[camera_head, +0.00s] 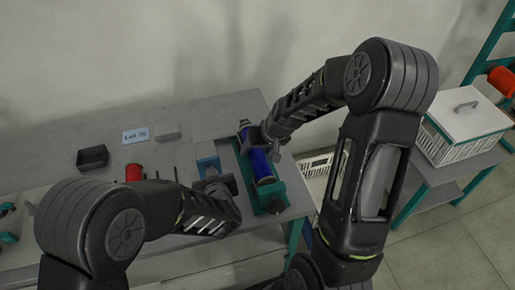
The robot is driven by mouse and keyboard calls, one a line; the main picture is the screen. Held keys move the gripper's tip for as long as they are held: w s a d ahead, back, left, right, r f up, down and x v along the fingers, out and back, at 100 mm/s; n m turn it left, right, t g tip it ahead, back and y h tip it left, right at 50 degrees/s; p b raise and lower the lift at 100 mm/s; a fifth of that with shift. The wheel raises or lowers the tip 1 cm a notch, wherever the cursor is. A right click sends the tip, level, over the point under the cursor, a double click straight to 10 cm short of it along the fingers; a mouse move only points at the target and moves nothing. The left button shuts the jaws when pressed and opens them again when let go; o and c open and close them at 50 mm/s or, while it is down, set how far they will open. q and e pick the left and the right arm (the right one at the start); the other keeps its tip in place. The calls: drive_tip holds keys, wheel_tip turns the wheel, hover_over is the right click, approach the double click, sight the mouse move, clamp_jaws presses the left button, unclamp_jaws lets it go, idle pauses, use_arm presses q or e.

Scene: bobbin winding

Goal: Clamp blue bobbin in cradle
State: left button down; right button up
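The blue bobbin (262,164) lies lengthwise in the green cradle (270,192) near the right end of the table. My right gripper (250,140) is at the bobbin's upper part, over the cradle; its fingers are too small and dark to tell whether they grip it.
A red spool (134,172), thin upright pegs (176,174), a black tray (92,157), a grey block (167,131) and a "Lot" sign (135,135) stand on the grey table (215,123). A lidded white crate (462,125) is on a side table at right.

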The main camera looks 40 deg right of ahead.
use_arm(q)
drive_tip(key=shift+w+r, duration=0.1)
drive_tip(key=shift+r, duration=0.05)
use_arm(e)
drive_tip(key=shift+o, duration=0.7)
drive_tip(key=shift+r, duration=0.1)
wheel_tip(320, 180, up, 9)
drive_tip(key=shift+f, duration=0.15)
use_arm(q)
drive_tip(key=shift+s+a, duration=0.4)
drive_tip(key=shift+s, duration=0.75)
drive_tip(key=shift+s+a, duration=0.35)
drive_tip(key=shift+s, duration=0.75)
drive_tip(key=shift+s+a, duration=0.4)
drive_tip(key=shift+s, duration=0.75)
use_arm(e)
drive_tip(key=shift+f, duration=0.1)
